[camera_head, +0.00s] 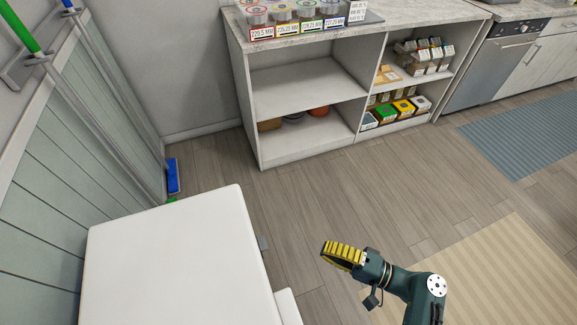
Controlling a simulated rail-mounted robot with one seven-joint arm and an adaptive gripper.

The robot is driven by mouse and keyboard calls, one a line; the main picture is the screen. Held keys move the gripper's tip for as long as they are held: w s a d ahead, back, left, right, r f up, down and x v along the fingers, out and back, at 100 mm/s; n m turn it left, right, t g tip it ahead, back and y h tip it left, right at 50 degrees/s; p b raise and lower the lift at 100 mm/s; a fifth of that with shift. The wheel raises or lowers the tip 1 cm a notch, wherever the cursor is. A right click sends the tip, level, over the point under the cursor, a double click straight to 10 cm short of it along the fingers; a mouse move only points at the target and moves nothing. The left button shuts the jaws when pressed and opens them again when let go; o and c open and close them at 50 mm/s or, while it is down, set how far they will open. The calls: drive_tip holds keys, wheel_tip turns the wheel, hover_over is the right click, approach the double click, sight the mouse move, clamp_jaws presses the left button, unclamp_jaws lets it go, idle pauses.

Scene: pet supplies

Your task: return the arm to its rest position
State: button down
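My gripper (343,255) shows at the lower middle right, with yellow ribbed fingers and a dark teal wrist behind it. It points to the left over the wooden floor, with nothing visible in it or touching it. From this angle I cannot tell whether its fingers are open or shut. My arm runs from it down to the bottom edge, and the rest of it is cut off by the frame.
A white box-like surface (175,260) fills the lower left. A shelf unit (300,88) with jars and boxes stands at the back. Blue (525,135) and beige (490,275) rugs lie right. A blue-headed mop (173,177) leans left. The middle floor is clear.

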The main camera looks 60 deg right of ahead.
drive_tip(key=w+a+r+n+g+p, duration=0.2)
drive_tip(key=w+r+n+g+p, duration=0.25)
drive_tip(key=w+r+n, duration=0.85)
drive_tip(key=w+a+r+n+t+p, duration=0.1)
drive_tip(key=w+a+r, duration=0.4)
drive_tip(key=r, duration=0.4)
drive_tip(key=w+a+r+n+t+p, duration=0.1)
drive_tip(key=w+a+r, duration=0.2)
drive_tip(key=w+r, duration=0.45)
drive_tip(key=s+a+r+n+t+p, duration=0.15)
drive_tip(key=a+r, duration=0.25)
drive_tip(key=r, duration=0.4)
drive_tip(key=s+a+r+n+t+h+p, duration=0.1)
drive_tip(key=s+a+r+t, duration=0.2)
drive_tip(key=r, duration=0.5)
drive_tip(key=s+a+r+n+t+p, duration=0.1)
drive_tip(key=a+r+t, duration=0.1)
drive_tip(key=a+r, duration=0.5)
wheel_tip(320, 180, up, 37)
drive_tip(key=d+p, duration=0.2)
drive_tip(key=p, duration=3.4)
drive_tip(key=shift+w+d+g, duration=0.2)
drive_tip(key=shift+d+g, duration=0.1)
drive_tip(key=shift+r+m, duration=0.1)
drive_tip(key=shift+m, duration=0.15)
